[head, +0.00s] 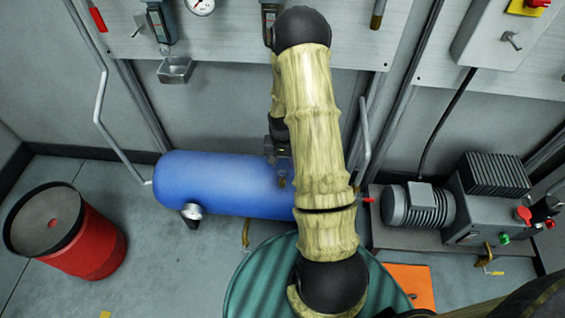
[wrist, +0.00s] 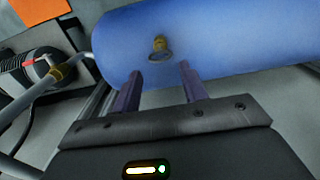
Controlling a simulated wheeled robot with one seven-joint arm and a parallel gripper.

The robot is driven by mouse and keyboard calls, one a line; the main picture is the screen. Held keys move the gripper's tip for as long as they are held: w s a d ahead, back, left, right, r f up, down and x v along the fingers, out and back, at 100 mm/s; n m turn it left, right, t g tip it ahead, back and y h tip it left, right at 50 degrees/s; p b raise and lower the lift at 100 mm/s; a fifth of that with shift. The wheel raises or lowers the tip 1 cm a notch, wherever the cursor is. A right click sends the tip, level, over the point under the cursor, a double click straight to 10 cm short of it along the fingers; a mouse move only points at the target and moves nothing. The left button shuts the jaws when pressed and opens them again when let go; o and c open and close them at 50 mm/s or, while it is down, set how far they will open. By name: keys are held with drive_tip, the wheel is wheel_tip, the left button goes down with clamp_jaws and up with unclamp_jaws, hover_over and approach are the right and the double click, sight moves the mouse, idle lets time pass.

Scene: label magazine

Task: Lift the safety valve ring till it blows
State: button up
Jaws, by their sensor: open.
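The small brass safety valve (wrist: 158,43) sits on the side of the blue tank (wrist: 215,40) in the wrist view. Its ring (wrist: 159,56) hangs at the near end and faces my gripper (wrist: 159,72). My gripper is open and empty, with one finger on each side of the line to the ring. The fingertips appear short of the ring and apart from it. In the head view the blue tank (head: 215,184) lies along the wall, and my arm hides its right part.
A red drum with a black rim (head: 90,240) stands at left, and a green ribbed drum (head: 258,280) stands in front of the tank. A motor unit (head: 425,205) stands at right by an orange mat (head: 410,284). A pipe (head: 101,115) runs down to the tank's left end.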

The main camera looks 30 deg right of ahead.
wheel_tip(320, 180, up, 16)
drive_tip(key=p, duration=0.3)
drive_tip(key=shift+f, duration=0.15)
drive_tip(key=s+a+r+n+t, duration=0.3)
drive_tip(key=s+a+r+n, duration=0.4)
drive_tip(key=s+a+r, duration=0.6)
wheel_tip(320, 180, up, 20)
drive_tip(key=p, duration=2.2)
drive_tip(key=shift+w+a+r, duration=0.15)
drive_tip(key=shift+a+r, duration=0.05)
drive_tip(key=shift+a, duration=0.05)
drive_tip(key=shift+f, duration=0.1)
